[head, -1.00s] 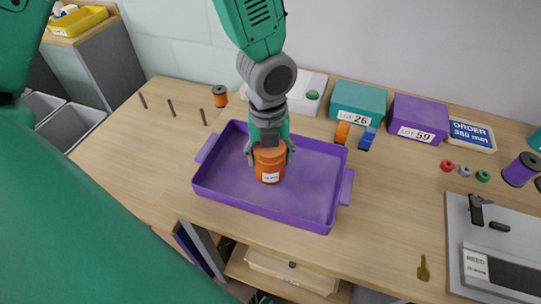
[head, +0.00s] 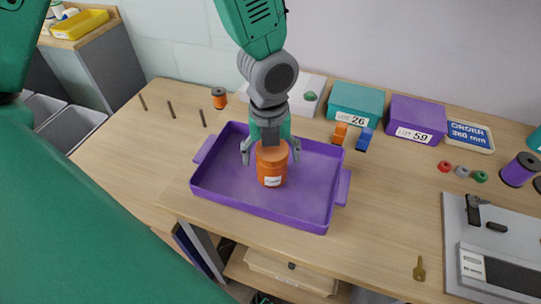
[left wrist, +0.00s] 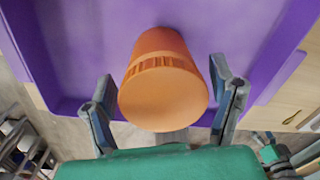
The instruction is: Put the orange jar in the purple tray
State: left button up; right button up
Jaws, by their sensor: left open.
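The orange jar (head: 271,164) stands upright inside the purple tray (head: 225,194), near its middle, with a white label facing the front. In the left wrist view the jar (left wrist: 163,85) is between the spread fingers, and the purple tray (left wrist: 80,45) lies behind it. My left gripper (head: 270,152) is over the jar from above, open, with a finger on each side. In the left wrist view the fingers of the left gripper (left wrist: 166,100) show gaps to the jar on both sides. My right gripper is not seen.
A teal box (head: 356,100) and a purple box (head: 416,118) stand along the wall, with orange and blue clips (head: 352,137) before them. An orange spool (head: 219,98) is behind the tray. A grey panel (head: 490,235) lies at right. The table's front edge is close to the tray.

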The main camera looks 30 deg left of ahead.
pick_arm(q)
jog(key=r+p, duration=0.1)
jog(key=r, duration=0.4)
jog(key=r+p, duration=0.1)
jog(key=r, duration=0.4)
jog(key=shift+s+a+r, duration=0.1)
jog(key=shift+a, duration=0.1)
jog(key=shift+a+r, duration=0.2)
jog(key=shift+r, duration=0.25)
jog(key=shift+d, duration=0.2)
jog(key=shift+d+r, duration=0.1)
jog(key=shift+d, duration=0.1)
